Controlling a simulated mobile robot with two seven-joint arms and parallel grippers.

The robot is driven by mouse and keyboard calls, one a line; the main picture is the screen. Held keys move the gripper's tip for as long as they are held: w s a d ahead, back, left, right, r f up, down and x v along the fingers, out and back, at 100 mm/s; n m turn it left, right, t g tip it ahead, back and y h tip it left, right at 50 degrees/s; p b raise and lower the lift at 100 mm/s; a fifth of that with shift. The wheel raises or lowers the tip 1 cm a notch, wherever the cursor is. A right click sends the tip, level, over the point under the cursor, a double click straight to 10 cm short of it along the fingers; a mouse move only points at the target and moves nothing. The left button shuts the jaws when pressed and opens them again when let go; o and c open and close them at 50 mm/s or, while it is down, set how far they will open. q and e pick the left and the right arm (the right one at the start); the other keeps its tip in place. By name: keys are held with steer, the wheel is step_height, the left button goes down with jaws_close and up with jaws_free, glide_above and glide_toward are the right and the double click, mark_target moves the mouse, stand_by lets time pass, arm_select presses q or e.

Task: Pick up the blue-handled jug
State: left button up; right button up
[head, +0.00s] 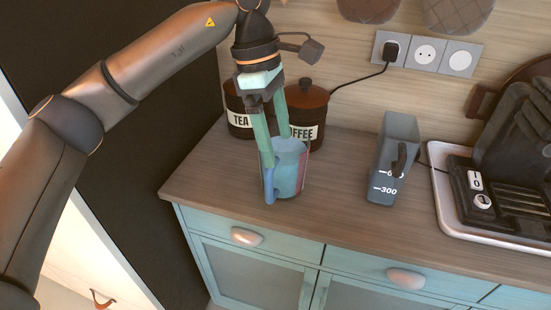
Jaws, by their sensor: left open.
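The blue-handled jug (291,174) stands upright on the wooden counter, left of centre. Its body is light blue, and its blue handle (269,187) faces the front left. My left gripper (277,152) points down over the jug with its two green fingers apart. One finger is at the jug's left side by the top of the handle. The other reaches down at the rim; whether its tip is inside or behind the jug I cannot tell. The fingers hide part of the rim and upper handle. My right gripper is not in view.
A TEA canister (239,119) and a COFFEE canister (305,114) stand close behind the jug. A grey measuring jug (384,180) stands to the right, with free counter (338,185) between. The counter's front edge is near.

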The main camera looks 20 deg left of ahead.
arm_select(q)
steer(key=w+a+r+y, duration=0.1)
steer(key=a, duration=0.2)
glide_above(280, 170)
steer(key=s+a, duration=0.2)
steer(key=s, duration=0.1)
steer(key=shift+t, duration=0.3)
step_height(280, 170, down, 6)
steer(key=shift+w+f, duration=0.1)
steer(key=shift+w, duration=0.05)
steer(key=shift+w+d+f, duration=0.1)
steer(key=shift+d+f, duration=0.1)
steer(key=shift+f, duration=1.25)
steer(key=shift+w+d+f, duration=0.1)
steer(key=shift+d+f, duration=0.1)
steer(key=shift+f, duration=1.2)
jaws_close()
steer(key=shift+r, duration=0.15)
